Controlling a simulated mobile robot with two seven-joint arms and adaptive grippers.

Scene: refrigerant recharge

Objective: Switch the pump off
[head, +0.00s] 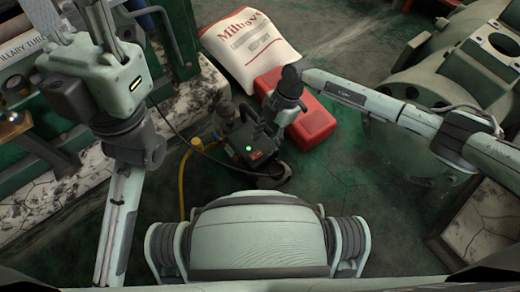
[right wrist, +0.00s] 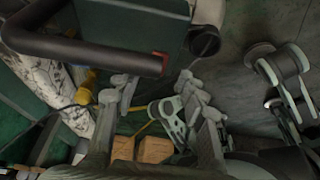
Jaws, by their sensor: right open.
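A red case (head: 308,118) lies close behind and right of the pump. A white printed sack (head: 250,48) lies behind it. A yellow hose (head: 182,175) runs along the pump's left. Large pale green machinery (head: 425,85) stands at the right, and a green bench frame is at the left.

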